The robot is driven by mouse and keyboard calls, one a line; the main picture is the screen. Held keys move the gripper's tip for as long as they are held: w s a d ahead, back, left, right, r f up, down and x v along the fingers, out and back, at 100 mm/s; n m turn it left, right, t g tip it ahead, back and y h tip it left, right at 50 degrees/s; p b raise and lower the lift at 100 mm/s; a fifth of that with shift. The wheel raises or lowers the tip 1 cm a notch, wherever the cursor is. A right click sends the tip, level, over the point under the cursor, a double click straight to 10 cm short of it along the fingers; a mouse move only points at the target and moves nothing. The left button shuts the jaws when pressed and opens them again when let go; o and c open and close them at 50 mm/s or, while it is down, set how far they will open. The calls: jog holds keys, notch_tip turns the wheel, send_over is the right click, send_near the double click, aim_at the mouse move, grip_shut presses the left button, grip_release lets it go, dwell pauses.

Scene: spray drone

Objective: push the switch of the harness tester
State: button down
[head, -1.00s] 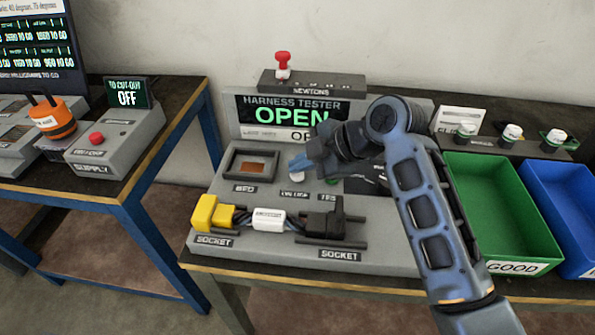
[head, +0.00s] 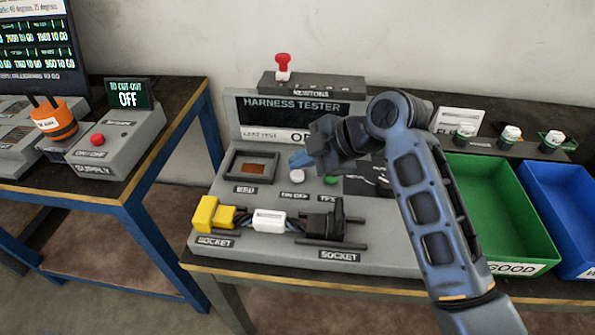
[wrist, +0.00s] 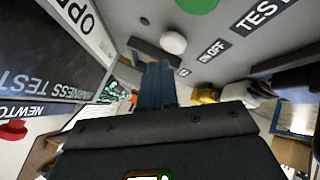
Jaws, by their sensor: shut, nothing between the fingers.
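The harness tester (head: 210,228) is a grey console on the right-hand bench. Its screen (head: 300,112) is dark below the title, with no large word lit. The white round switch (head: 297,176), labelled ON/OFF, sits on the console beside a green TEST button (head: 331,181). The wrist view also shows the white switch (wrist: 173,43) and the green button (wrist: 197,4). My gripper (head: 299,161) is shut and empty, just above and behind the white switch. A gap seems to show between them. In the wrist view my blue fingers (wrist: 156,75) point near the switch.
A harness with a yellow plug (head: 205,213) and black plug (head: 325,222) lies across the front sockets. A red-topped item (head: 283,65) stands behind the screen. Green (head: 500,205) and blue (head: 565,210) bins stand right. The supply box (head: 118,145) is on the left table.

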aim_at(301, 176)
notch_tip(301, 176, up, 6)
jog(key=p, duration=0.3)
jog(key=shift+f, duration=0.1)
dwell(1.3)
